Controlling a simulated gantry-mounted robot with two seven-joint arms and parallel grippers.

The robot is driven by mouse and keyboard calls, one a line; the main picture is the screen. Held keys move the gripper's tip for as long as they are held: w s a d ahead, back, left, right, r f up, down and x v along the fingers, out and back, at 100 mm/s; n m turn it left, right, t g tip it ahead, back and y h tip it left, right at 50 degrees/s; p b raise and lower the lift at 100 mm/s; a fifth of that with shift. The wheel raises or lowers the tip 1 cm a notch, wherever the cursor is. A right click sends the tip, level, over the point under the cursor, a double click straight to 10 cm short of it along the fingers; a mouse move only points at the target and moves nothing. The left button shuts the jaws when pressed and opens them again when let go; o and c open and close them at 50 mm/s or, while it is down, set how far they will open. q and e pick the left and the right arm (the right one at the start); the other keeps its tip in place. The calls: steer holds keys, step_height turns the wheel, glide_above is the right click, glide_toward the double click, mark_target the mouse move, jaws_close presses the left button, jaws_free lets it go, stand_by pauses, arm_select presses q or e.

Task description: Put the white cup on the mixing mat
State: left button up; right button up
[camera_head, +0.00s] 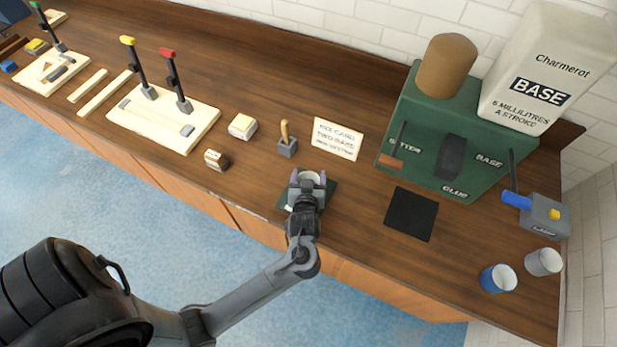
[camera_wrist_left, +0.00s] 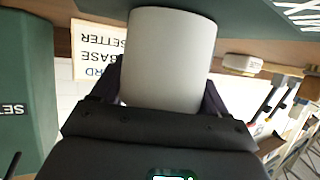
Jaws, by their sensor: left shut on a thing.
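My left gripper (camera_head: 308,178) is shut on the white cup (camera_head: 310,176), with a finger on either side. The cup fills the middle of the left wrist view (camera_wrist_left: 172,60), its plain pale side showing. A dark green mat (camera_head: 329,196) with white marks lies under the gripper and cup. It also shows at the top of the left wrist view (camera_wrist_left: 240,14). I cannot tell whether the cup touches it. My right gripper is not in view.
A black mat (camera_head: 411,214) lies to the right, before the green dispenser (camera_head: 430,165). A blue cup (camera_head: 498,279) and a grey-white cup (camera_head: 543,262) stand far right. A card (camera_head: 338,139) and a grey block with a wooden handle (camera_head: 287,146) are behind the gripper.

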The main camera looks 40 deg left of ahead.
arm_select(q)
steer(key=shift+f, duration=0.1)
steer(key=o, duration=1.3)
